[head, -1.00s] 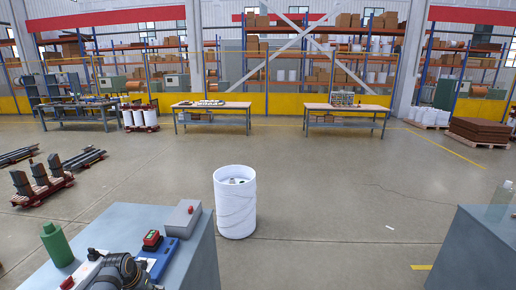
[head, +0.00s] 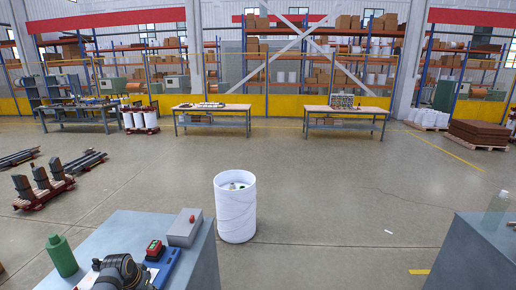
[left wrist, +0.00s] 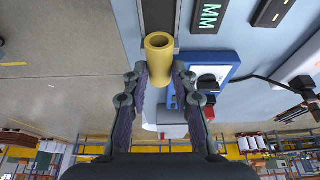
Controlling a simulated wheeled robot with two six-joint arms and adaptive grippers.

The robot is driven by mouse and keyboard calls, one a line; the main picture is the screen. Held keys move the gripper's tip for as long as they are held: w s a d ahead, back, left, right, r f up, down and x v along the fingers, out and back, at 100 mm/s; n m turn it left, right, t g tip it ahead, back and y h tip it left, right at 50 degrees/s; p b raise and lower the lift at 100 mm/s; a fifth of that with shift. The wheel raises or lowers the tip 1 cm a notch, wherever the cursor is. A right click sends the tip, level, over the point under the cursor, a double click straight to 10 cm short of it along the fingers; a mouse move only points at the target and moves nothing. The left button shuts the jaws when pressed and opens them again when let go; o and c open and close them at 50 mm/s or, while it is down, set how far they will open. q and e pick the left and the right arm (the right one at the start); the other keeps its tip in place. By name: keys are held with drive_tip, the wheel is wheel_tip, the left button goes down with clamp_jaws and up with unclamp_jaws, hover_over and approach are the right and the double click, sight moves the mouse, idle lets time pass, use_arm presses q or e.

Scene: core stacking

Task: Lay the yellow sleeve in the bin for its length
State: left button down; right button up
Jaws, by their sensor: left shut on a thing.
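The hollow yellow sleeve (left wrist: 160,70) shows end-on in the left wrist view, upright between the fingers. A dark strip or slot (left wrist: 159,15) lies just beyond the sleeve, beside a dark label (left wrist: 211,14) reading "MM". I cannot tell whether the sleeve touches anything there. No bin is clearly recognisable. In the head view the sleeve and left fingertips are not visible. My right gripper is in neither view.
A grey-topped table (head: 205,262) at the lower left bears a green bottle (head: 62,256), a grey box with a red button (head: 185,228) and a blue device (head: 163,268). A white drum (head: 235,212) stands beyond it. Open floor lies between it and another table (head: 480,255).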

use_arm(q)
drive_tip(key=shift+r, duration=0.3)
drive_tip(key=shift+d+f, duration=0.2)
drive_tip(key=shift+d, duration=0.05)
drive_tip(key=s+d+f+b, duration=0.25)
drive_tip(key=d+b, duration=0.45)
drive_tip(key=d, duration=0.6)
drive_tip(key=s+d+r+b, duration=0.4)
drive_tip(key=s+d, duration=0.1)
drive_tip(key=shift+s+n, duration=0.4)
drive_tip(key=shift+r, duration=0.1)
